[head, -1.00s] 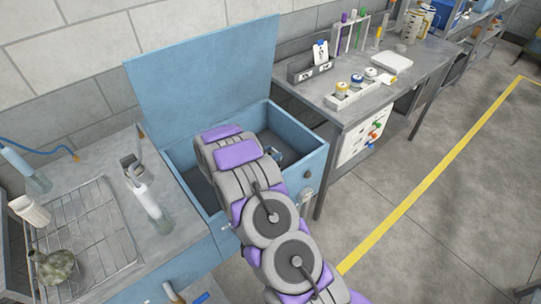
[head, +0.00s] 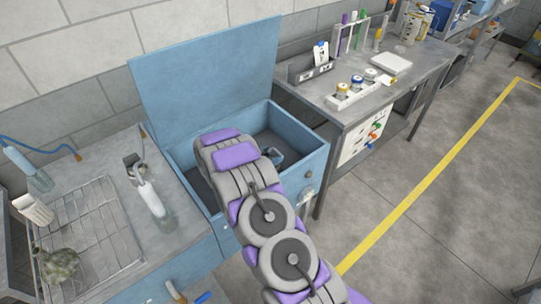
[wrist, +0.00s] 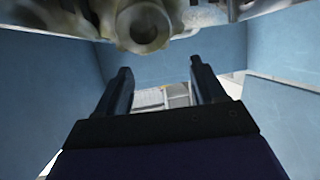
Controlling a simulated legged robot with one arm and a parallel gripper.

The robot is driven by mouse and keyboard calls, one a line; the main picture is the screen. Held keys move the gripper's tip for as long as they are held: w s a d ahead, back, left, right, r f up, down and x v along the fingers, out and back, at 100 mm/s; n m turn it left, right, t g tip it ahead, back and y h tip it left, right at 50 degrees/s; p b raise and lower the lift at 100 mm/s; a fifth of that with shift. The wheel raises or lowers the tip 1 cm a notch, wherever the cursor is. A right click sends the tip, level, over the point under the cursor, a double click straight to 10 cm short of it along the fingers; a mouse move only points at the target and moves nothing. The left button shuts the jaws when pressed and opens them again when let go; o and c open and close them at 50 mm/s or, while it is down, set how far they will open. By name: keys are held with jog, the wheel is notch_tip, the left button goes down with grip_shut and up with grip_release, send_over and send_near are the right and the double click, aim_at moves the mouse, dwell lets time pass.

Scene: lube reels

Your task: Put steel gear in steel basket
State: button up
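My gripper (wrist: 160,85) shows in the wrist view with its two dark fingers apart and nothing between them. It is inside or just over the blue open-topped box, whose walls surround it. A blurred grey-tan metal thing with a round ring (wrist: 145,26) fills the top of the wrist view, beyond the fingertips; I cannot tell if it is the steel gear. In the head view my arm hides the gripper and part of the box. A wire rack (head: 106,240) on the left counter may be the steel basket. A mottled grey-green lump (head: 58,265) lies on it.
The blue box (head: 300,157) has its lid (head: 205,75) raised at the back. A small bluish part (head: 275,157) shows inside. A bottle (head: 150,198) stands between rack and box.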

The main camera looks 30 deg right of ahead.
jog(key=shift+a, duration=0.1)
jog(key=shift+d+r, duration=0.3)
jog(key=shift+r, duration=0.05)
jog(key=p+v, duration=0.2)
jog(key=v, duration=1)
jog(key=shift+r, duration=0.1)
